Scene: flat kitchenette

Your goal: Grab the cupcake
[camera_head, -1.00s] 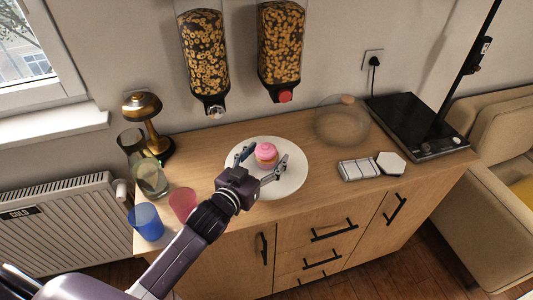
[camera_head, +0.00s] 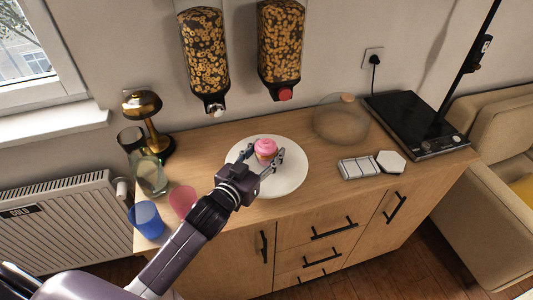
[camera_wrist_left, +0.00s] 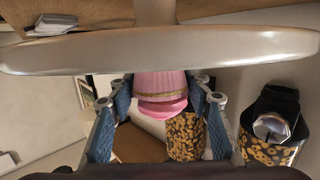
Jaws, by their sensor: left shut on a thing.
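The cupcake (camera_head: 266,146) has pink frosting and sits over the round white plate (camera_head: 291,181) in the head view. My left gripper (camera_head: 265,155) is shut on the cupcake, with a finger on each side of it. In the left wrist view the cupcake (camera_wrist_left: 161,86) appears upside down between the blue-padded fingers (camera_wrist_left: 160,100), close to the pale edge of the plate (camera_wrist_left: 240,48). I cannot tell for sure whether its base is clear of the plate. My right gripper is not in view.
A blue cup (camera_head: 146,220), a pink cup (camera_head: 182,200), a clear glass (camera_head: 151,178) and a gold lamp (camera_head: 148,112) stand left. A glass dome (camera_head: 341,122), white blocks (camera_head: 359,168) and a black hob (camera_head: 415,120) lie right. Cereal dispensers (camera_head: 203,55) hang above.

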